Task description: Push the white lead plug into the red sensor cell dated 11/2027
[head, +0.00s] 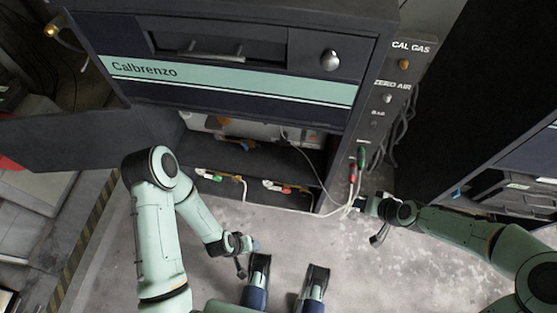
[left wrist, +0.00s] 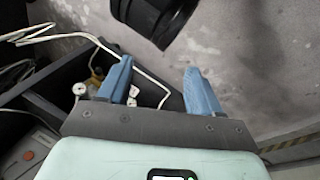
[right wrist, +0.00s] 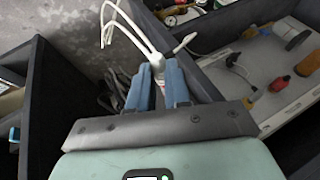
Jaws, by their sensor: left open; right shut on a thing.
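My right gripper (head: 364,204) is shut on the white lead plug (right wrist: 157,64), in front of the cabinet's right post. In the right wrist view the plug sits between the blue fingertips (right wrist: 158,75), its white cables rising from it; the fingers partly hide it. Small sensor cells with coloured parts lie on the cabinet's lower shelf, in a left group (head: 208,174) and a right group (head: 275,186). They are too small to tell which is the red cell dated 11/2027. My left gripper (head: 240,250) is open and empty; its spread fingers show in the left wrist view (left wrist: 159,78).
The Calbrenzo cabinet (head: 220,85) has its dark door (head: 70,140) swung open to the left. A red plug (head: 352,172) and a green plug (head: 362,157) hang on the right post, with coiled hoses (head: 400,130) beside it.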

